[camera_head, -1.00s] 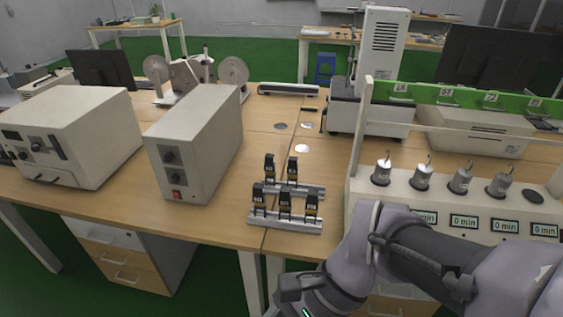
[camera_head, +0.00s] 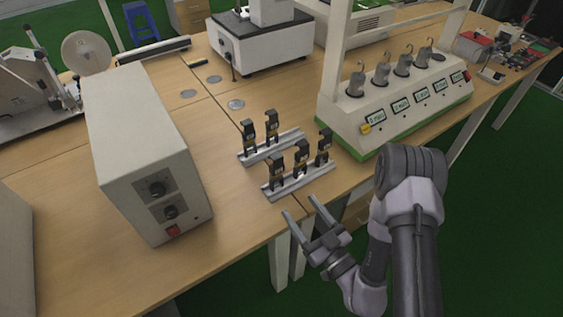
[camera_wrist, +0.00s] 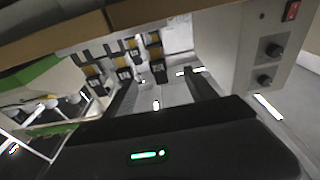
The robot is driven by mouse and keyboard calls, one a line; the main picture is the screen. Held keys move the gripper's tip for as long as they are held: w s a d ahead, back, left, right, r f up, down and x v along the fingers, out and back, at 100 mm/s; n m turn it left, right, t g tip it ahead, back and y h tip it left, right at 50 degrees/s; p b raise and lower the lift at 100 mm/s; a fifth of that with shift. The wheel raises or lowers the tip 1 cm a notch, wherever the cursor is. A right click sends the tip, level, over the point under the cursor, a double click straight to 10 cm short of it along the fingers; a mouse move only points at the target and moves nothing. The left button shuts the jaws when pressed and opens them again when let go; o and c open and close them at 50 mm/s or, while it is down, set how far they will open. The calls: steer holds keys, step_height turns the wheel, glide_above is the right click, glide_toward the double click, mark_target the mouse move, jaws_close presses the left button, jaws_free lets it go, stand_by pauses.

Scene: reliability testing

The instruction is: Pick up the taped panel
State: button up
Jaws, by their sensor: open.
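Several small dark pieces with yellowish bands stand upright in two metal racks near the bench's front edge. In the head view the front rack (camera_head: 290,188) carries three, including a left piece (camera_head: 276,171), a middle piece (camera_head: 301,158) and a right piece (camera_head: 324,146). The rear rack (camera_head: 291,138) carries two. I cannot tell which one is the taped panel. My gripper (camera_head: 301,207) is open and empty, just in front of the front rack and apart from it. In the wrist view, the pieces (camera_wrist: 123,70) show beyond my open fingers (camera_wrist: 160,84).
A beige box instrument (camera_head: 125,150) stands left of the racks. A white weight stand (camera_head: 400,105) with several hooked weights is close on the right. Green floor lies in front.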

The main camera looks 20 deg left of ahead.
mark_target(279, 173)
steer(key=w+a+r+p, duration=0.2)
steer(key=p, duration=0.2)
steer(key=shift+r+p, duration=0.2)
steer(key=shift+p, duration=0.15)
steer(key=w+a, duration=0.1)
steer(key=a, duration=0.1)
steer(key=w+a+b, duration=0.1)
steer(key=w+a, duration=0.1)
steer(key=shift+w+a+f, duration=0.1)
steer(key=shift+w+f, duration=0.05)
steer(key=shift+f, duration=0.25)
steer(key=b+x, duration=0.1)
steer(key=x, duration=0.1)
steer(key=b+x, duration=0.1)
steer(key=x, duration=0.2)
steer(key=shift+w+f, duration=0.2)
steer(key=shift+w, duration=0.15)
steer(key=shift+w+a+r, duration=0.1)
steer(key=shift+w+r, duration=0.1)
steer(key=shift+w, duration=0.05)
jaws_close()
